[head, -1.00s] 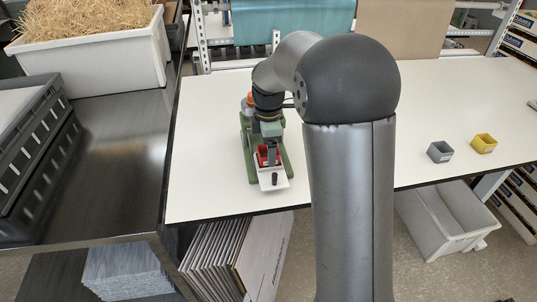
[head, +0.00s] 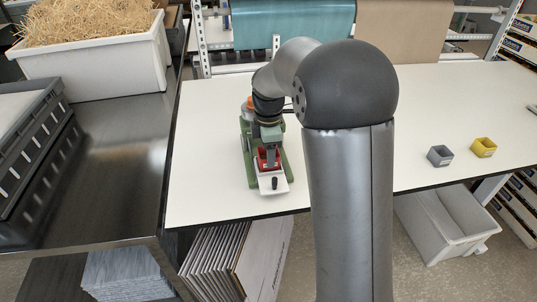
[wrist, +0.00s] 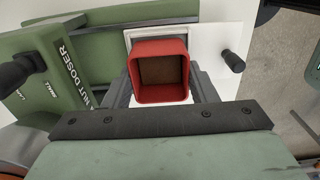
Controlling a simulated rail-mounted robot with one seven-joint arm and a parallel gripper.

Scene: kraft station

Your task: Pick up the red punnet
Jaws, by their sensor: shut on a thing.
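The red punnet (wrist: 159,96) is a small square open-topped tub with a brown inside; I cannot tell whether it holds anything. In the wrist view it is between the dark fingers of my gripper (wrist: 160,88), which is shut on it. It is over the white plate (wrist: 205,42) of the green nut doser (wrist: 45,45). I cannot tell whether it touches the plate. In the head view the red punnet (head: 262,158) is partly hidden behind my gripper (head: 269,158), low at the front of the nut doser (head: 247,170).
A black knob (wrist: 233,61) stands on the white plate, and a dark handle (wrist: 18,70) is on the doser's left. The table left of the doser is clear.

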